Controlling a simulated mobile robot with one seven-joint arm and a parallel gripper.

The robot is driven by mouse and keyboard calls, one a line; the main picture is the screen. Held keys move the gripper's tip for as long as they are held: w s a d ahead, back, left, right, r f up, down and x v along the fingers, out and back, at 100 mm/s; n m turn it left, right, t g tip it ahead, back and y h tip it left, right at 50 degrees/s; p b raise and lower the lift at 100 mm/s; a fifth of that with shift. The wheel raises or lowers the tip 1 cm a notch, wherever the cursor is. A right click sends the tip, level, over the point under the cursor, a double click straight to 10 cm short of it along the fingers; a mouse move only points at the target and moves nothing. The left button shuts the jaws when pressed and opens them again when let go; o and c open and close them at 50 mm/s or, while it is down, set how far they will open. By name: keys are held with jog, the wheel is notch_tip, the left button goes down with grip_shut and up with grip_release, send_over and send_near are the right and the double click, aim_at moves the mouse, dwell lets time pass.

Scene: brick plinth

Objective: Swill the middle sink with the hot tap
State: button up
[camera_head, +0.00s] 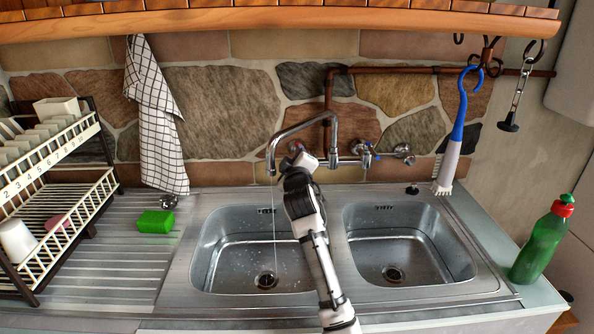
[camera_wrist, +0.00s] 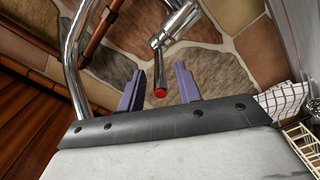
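Two steel basins are side by side, a left basin (camera_head: 212,250) and a right basin (camera_head: 425,225). A chrome spout (camera_head: 272,150) hangs over the left basin, and a thin stream of water (camera_head: 274,225) falls from it near the drain. My gripper (camera_head: 305,160) is at the red-marked hot tap (camera_head: 296,146), which it partly hides. In the wrist view, the hot tap's red-tipped lever (camera_wrist: 160,92) lies between the two fingers of my gripper (camera_wrist: 159,70), with gaps on both sides. The blue-marked cold tap (camera_head: 367,150) is to the right.
A dish rack (camera_head: 65,150) stands left, with a green sponge (camera_head: 156,222) on the drainboard. A checked towel (camera_head: 158,125) and a blue-handled brush (camera_head: 458,125) hang behind. A green bottle (camera_head: 541,245) stands right. A wooden shelf (camera_head: 250,20) overhangs the taps.

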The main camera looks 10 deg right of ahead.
jog(key=s+b, duration=0.4)
jog(key=s, duration=0.9)
jog(key=shift+a, duration=0.35)
